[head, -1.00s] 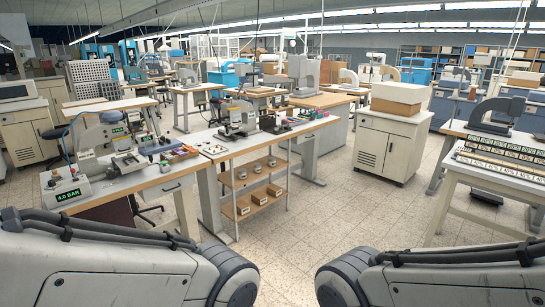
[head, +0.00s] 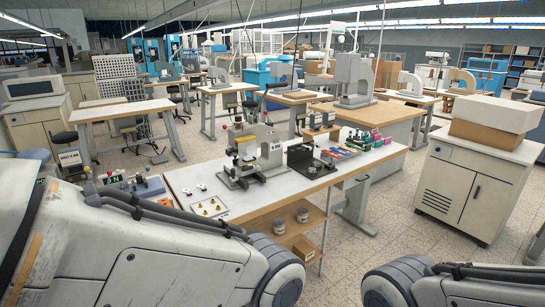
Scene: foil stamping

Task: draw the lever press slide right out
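The lever press (head: 268,147), a cream and grey machine with an upright lever, stands on a white-topped bench (head: 200,187) ahead of me. Its slide (head: 240,181) appears to be the low metal part at the front left of its base. It is too small to tell how far it is drawn out. Only upper links of my two arms show at the lower left and lower right. Neither gripper is in view, and nothing of mine touches the press.
A black fixture (head: 310,163) and colored foil rolls (head: 362,143) lie right of the press. Jars (head: 279,226) stand on the shelf below. A grey cabinet (head: 470,185) stands right, with open floor before it.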

